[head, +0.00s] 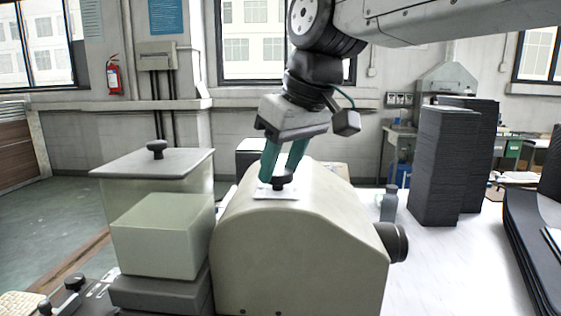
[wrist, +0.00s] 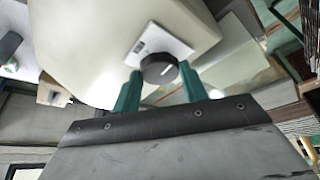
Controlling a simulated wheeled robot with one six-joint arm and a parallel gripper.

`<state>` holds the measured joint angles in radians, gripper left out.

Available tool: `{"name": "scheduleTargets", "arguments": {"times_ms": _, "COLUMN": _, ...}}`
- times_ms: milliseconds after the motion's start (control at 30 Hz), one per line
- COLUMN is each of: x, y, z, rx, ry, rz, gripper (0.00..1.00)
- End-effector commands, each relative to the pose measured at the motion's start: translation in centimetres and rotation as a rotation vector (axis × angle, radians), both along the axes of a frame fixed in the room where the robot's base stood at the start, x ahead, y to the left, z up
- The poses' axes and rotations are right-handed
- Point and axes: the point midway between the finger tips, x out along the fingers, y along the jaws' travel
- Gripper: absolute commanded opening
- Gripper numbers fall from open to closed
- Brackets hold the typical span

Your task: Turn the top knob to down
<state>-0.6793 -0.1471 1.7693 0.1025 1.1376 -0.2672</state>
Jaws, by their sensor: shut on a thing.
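The top knob (head: 282,182) is a small black round knob on a white plate (head: 262,191) on top of a beige, round-topped housing (head: 300,250). The marks on the plate (wrist: 150,45) are too small to read.
A second black knob (head: 393,241) sticks out of the housing's right side. A beige box (head: 163,236) and a lidded box with a black knob (head: 156,150) stand at the left. Dark stacks (head: 440,165) stand at the back right. The white tabletop right of the housing is mostly clear.

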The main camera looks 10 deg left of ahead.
Motion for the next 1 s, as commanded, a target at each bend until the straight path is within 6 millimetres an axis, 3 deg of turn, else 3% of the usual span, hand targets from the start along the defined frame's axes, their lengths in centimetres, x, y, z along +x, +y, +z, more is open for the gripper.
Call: {"name": "scheduleTargets", "arguments": {"times_ms": 1000, "x": 0.89, "y": -0.11, "z": -0.09, "rx": -0.002, "ry": 0.001, "rz": 0.965, "gripper": 0.20}}
